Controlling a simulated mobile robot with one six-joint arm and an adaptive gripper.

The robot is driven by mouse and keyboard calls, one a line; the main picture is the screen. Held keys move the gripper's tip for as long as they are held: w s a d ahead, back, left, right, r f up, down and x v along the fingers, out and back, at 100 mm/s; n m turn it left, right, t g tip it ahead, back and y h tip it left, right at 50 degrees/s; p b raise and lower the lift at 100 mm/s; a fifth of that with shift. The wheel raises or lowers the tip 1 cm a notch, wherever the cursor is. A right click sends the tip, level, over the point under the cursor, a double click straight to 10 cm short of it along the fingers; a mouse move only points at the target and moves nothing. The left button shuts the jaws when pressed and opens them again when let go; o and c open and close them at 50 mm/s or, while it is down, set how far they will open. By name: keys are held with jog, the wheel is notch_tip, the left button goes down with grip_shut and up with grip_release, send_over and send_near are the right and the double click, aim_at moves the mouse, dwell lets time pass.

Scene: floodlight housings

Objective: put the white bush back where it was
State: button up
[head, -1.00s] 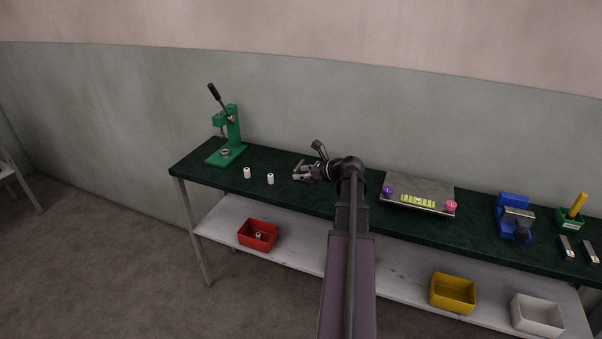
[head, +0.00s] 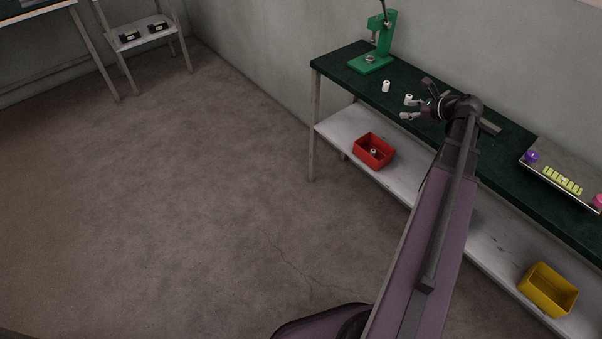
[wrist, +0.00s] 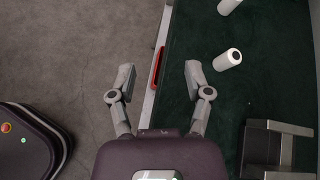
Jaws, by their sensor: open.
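Two white bushes stand on the dark green bench top (head: 345,62), one farther left (head: 386,87) and one close to my gripper (head: 408,99). In the wrist view the nearer bush (wrist: 228,60) is just right of the right finger, outside the jaws, and the other (wrist: 229,6) is at the top edge. A further small pale piece (head: 373,152) lies in the red bin (head: 362,156) on the lower shelf. My gripper (head: 411,109) is open and empty at the bench's front edge. In the wrist view my gripper (wrist: 158,80) straddles that edge.
A green press (head: 385,40) stands at the bench's left end. A metal tray (head: 572,170) with purple, yellow and pink pieces is at right. A grey metal block (wrist: 264,148) is right of my gripper. A yellow bin (head: 548,290) is on the shelf. Floor at left is clear.

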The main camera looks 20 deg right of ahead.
jog(key=a+f+n+g, duration=0.3)
jog(key=a+n, duration=0.3)
jog(key=a, duration=0.5)
jog(key=a+f+n+g, duration=0.3)
jog(key=a+n, duration=0.4)
jog(key=a, duration=0.4)
jog(key=s+a+f+n+g+h, duration=0.1)
jog(key=s+a+n+g+h, duration=0.1)
jog(key=s+a+n, duration=0.2)
jog(key=s+a+f+n+g+h, duration=0.1)
jog(key=s+a+n+g+h, duration=0.1)
jog(key=a+n, duration=0.8)
jog(key=s+a+h, duration=0.1)
jog(key=s+a, duration=0.1)
jog(key=shift+s+f, duration=0.3)
